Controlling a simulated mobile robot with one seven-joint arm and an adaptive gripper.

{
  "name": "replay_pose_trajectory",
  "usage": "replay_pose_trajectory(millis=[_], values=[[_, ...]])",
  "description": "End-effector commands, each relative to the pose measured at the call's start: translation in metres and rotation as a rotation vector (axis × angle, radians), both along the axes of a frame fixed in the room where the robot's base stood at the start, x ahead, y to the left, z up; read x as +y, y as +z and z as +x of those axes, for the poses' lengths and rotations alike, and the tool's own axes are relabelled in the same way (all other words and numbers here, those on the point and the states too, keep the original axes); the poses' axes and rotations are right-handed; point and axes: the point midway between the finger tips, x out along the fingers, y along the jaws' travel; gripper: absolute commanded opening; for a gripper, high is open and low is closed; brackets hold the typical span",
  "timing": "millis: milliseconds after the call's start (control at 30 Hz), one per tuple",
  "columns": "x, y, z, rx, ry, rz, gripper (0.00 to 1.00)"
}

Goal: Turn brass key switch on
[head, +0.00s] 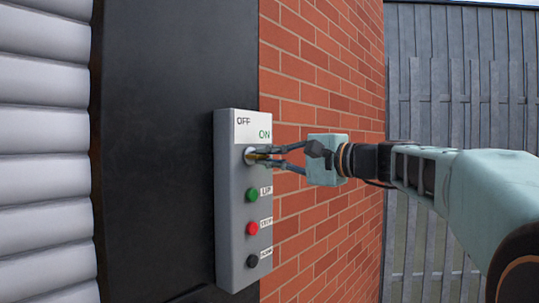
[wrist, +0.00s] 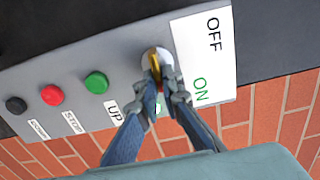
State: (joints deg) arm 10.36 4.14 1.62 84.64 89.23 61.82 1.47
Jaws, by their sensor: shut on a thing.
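A grey control box (head: 229,215) is mounted on the wall, with a white label (head: 252,127) reading OFF at upper left and ON in green at right. Below the label is the round key switch with a brass key (head: 253,155). My gripper (head: 268,157) comes from the right, its fingertips at the key. In the wrist view, the brass key (wrist: 154,63) stands in its round lock plate, and my gripper (wrist: 165,88) is shut on its near end. The fingertips hide part of the key, so I cannot tell exactly which word it points to.
Below the switch are a green UP button (head: 252,195), a red STOP button (head: 252,228) and a black button (head: 252,261). The box sits by a dark panel (head: 180,120) and a brick wall (head: 320,70). A white ribbed shutter (head: 45,150) is at left.

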Motion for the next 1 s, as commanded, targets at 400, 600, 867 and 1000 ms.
replay_pose_trajectory(millis=[400, 600, 867, 1000], values=[[-0.0001, -0.0009, -0.0001, 0.013, 0.0, 0.009, 0.0], [-0.0001, -0.0008, 0.0, 0.013, 0.0, 0.008, 0.2], [-0.0001, -0.0004, 0.0, 0.011, 0.0, 0.008, 0.24], [-0.0048, -0.0003, -0.0026, 0.011, -0.002, 0.008, 0.24]])
